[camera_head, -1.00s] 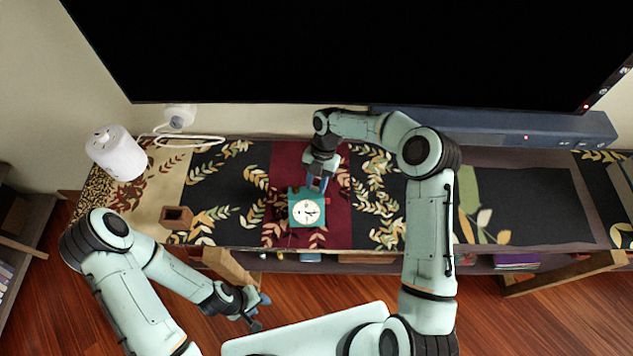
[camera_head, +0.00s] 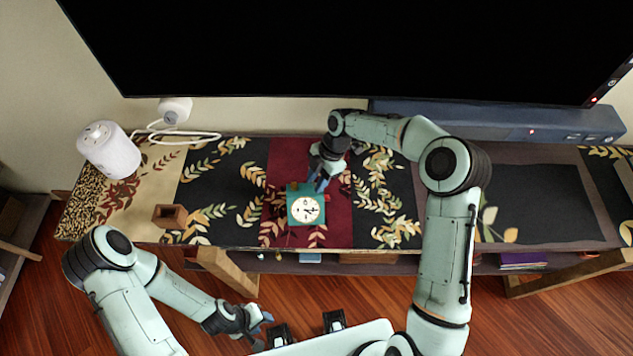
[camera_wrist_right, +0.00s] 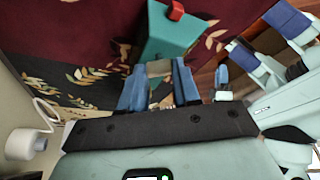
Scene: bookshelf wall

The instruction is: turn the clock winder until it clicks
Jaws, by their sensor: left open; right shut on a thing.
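The clock (camera_head: 293,190) is a small teal box with a round cream face, standing on the dark red part of the cloth. It also shows in the right wrist view (camera_wrist_right: 172,38), with a red tab on one side. My right gripper (camera_head: 322,183) is at the clock's back edge. In the right wrist view its blue fingers (camera_wrist_right: 159,85) are shut on a small grey-beige piece, the clock winder (camera_wrist_right: 159,68), against the teal box. The winder is hidden in the head view. My left gripper (camera_head: 262,330) is open and empty, low in front of the shelf.
A white cylinder (camera_head: 110,150) and a white cabled device (camera_head: 175,110) stand at the left. A small brown box (camera_head: 170,216) sits near the front edge. A big black screen (camera_head: 340,45) and a dark soundbar (camera_head: 500,122) are behind. The dark cloth right of my right arm is clear.

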